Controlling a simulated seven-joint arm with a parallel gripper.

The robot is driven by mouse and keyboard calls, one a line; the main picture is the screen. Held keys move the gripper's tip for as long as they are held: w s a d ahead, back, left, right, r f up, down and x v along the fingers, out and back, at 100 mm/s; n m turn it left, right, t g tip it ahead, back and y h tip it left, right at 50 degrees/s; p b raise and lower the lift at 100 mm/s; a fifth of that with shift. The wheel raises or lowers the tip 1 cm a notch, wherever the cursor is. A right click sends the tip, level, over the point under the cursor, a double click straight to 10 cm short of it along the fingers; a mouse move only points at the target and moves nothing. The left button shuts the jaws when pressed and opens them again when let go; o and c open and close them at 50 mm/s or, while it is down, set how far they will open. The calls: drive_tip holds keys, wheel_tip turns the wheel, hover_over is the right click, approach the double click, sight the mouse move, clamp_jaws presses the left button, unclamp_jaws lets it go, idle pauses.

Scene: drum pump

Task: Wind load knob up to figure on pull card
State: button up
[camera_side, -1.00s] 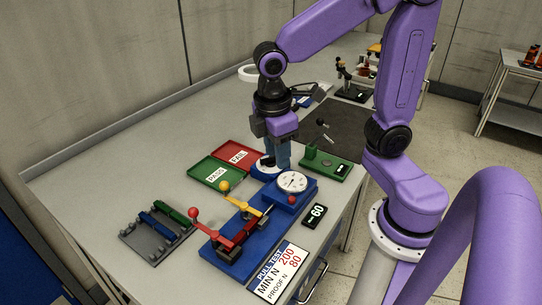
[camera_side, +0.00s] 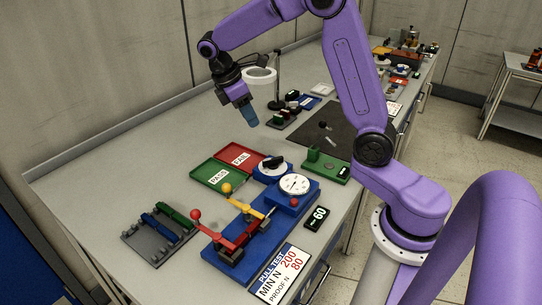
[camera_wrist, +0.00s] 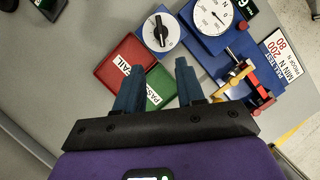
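The load knob (camera_side: 272,163) is a black bar knob on a white dial set in a blue base. It also shows in the wrist view (camera_wrist: 160,31). The pull card (camera_side: 280,274) lies at the front of the bench and reads MIN N 200, PROOF N 80. A round white gauge (camera_side: 295,185) with a needle sits on the blue pull tester (camera_side: 235,240). A small black display (camera_side: 317,217) shows 60. My gripper (camera_side: 252,124) is raised behind and above the knob, apart from it. In the wrist view its blue fingers (camera_wrist: 158,66) are spread with nothing between them.
A green PASS tray (camera_side: 213,174) and a red FAIL tray (camera_side: 240,155) lie left of the knob. A red-ball lever (camera_side: 196,214) and a yellow-ball lever (camera_side: 227,188) stand on the tester. A grey rack (camera_side: 155,240) sits left. A ring lamp (camera_side: 260,75) stands behind.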

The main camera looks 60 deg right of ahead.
sight(273, 159)
drive_tip(key=x, duration=1.6)
drive_tip(key=shift+f, duration=0.35)
clamp_jaws()
